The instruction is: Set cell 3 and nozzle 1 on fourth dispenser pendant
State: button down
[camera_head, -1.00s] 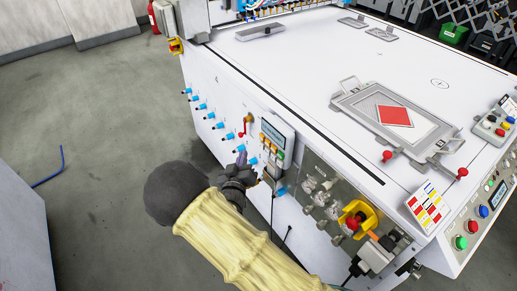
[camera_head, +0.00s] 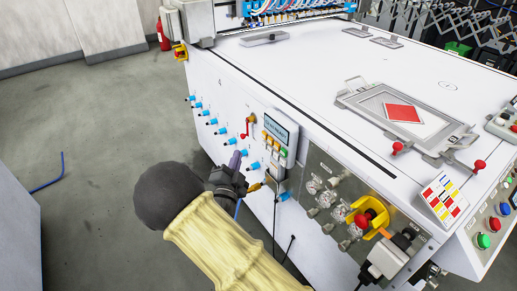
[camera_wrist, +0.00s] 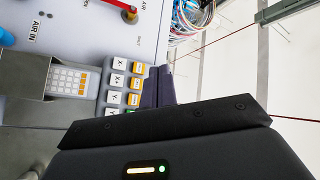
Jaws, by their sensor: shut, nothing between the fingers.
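The grey pendant (camera_head: 293,142) is mounted on the near side of the white machine, with a small screen (camera_head: 277,128) and yellow and green keys below it. The screen text is too small to read. In the wrist view, white and orange keys (camera_wrist: 127,83) stand in rows beside my fingers, with green at the lower end, partly hidden by my gripper. My gripper (camera_head: 236,158) is shut and empty, to the left of the pendant in the head view. Its purple fingers (camera_wrist: 158,84) reach close over the keys in the wrist view; I cannot tell whether they touch.
Blue-tipped fittings (camera_head: 210,122) line the machine's side. A red lever (camera_head: 245,132) is left of the pendant. A small keypad (camera_wrist: 68,82) sits in a grey holder in the wrist view.

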aim_at(268, 138)
jog(key=shift+m, duration=0.4)
jog(key=w+d, duration=0.5)
jog(key=d, duration=0.2)
jog(key=shift+p, duration=0.3)
jog(key=shift+d, duration=0.1)
dwell(1.9)
jog(key=shift+w+d, duration=0.2)
jog(key=shift+d, duration=0.15)
jog(key=shift+w+d+b, duration=0.3)
jog(key=shift+d+b, duration=0.15)
jog(key=shift+b, duration=0.05)
dwell(1.2)
jog(key=shift+s+a, duration=0.55)
jog(key=shift+a, duration=0.25)
